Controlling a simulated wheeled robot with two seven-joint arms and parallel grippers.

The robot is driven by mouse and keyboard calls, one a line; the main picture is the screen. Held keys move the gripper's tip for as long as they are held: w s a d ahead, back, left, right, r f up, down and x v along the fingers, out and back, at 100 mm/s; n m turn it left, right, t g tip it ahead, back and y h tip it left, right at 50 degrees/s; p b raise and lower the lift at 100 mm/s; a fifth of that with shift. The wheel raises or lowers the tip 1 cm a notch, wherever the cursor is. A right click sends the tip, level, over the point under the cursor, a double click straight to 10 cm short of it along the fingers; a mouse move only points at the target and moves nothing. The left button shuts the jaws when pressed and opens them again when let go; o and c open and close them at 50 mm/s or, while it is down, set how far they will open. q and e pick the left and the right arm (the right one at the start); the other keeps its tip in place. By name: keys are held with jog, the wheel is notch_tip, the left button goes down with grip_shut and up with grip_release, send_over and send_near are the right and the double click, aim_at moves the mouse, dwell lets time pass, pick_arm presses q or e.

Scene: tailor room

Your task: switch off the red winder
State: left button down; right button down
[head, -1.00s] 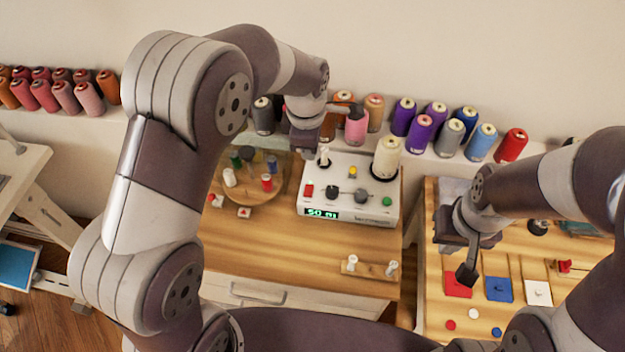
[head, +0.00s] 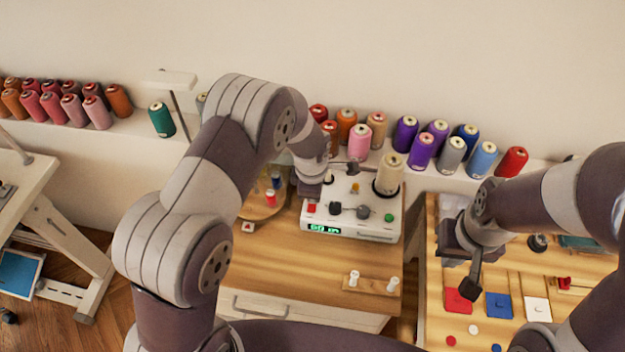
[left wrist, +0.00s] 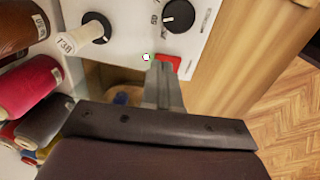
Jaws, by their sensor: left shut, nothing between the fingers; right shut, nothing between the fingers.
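The winder (head: 345,232) is a white box with dark knobs and a green lit display (head: 324,230). Its red button (head: 311,208) is at the left of the top, and a green button (head: 390,218) is at the right. My left gripper (head: 311,190) is shut and empty, just above the red button. In the left wrist view my shut fingers (left wrist: 160,75) reach the edge of the red button (left wrist: 170,63) and partly cover it. I cannot tell whether they touch it. My right gripper (head: 468,288) is shut and empty above a red square.
A cream cone (head: 388,175) stands on the winder's back right. Several thread spools line the shelf behind. A small rack with two white bobbins (head: 372,284) stands in front. A board with red, blue (head: 499,305) and white squares lies at right. Wood in front is mostly clear.

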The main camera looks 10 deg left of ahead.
pick_arm(q)
jog(key=shift+f, duration=0.65)
